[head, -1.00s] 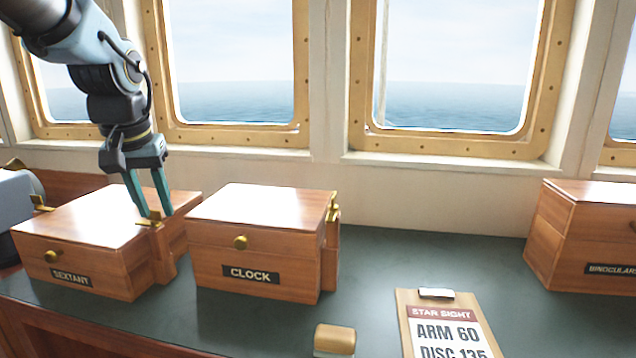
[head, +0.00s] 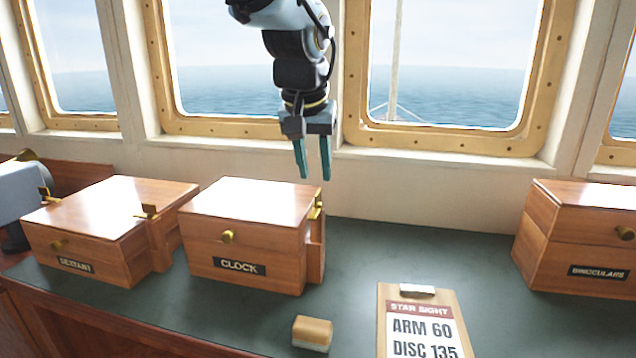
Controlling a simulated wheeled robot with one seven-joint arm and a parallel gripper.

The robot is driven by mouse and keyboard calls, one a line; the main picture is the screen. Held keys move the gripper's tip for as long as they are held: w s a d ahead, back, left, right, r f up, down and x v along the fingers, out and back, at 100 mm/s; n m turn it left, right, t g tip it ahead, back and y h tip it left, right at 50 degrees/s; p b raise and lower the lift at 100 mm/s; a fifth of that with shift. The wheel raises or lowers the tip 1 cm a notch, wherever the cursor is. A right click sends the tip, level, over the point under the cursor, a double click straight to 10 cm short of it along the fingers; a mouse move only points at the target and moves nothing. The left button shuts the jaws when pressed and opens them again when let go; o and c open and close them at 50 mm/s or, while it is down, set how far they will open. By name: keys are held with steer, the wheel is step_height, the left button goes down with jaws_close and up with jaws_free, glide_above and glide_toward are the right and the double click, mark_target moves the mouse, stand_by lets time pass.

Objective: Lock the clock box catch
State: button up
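The clock box (head: 244,248) is a closed wooden box with a brass knob and a CLOCK label on its front. Its brass catch (head: 317,205) is on the right side, near the top, and stands upright above a wooden post (head: 317,250). My gripper (head: 314,177) hangs above and near the catch, pointing down. Its two teal fingers are apart with nothing between them. The gripper does not appear to touch the catch; the exact gap in depth is hard to tell.
The sextant box (head: 100,245) stands left of the clock box, with its own brass catch (head: 148,211) lying across its post. The binoculars box (head: 575,240) is far right. A clipboard (head: 420,322) and a small wood-topped block (head: 312,333) lie in front. The counter between is clear.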

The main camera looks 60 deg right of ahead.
mark_target(317, 192)
steer(key=shift+p+x, duration=0.55)
steer(key=shift+x, duration=2.2)
steer(key=shift+c, duration=0.4)
jaws_close()
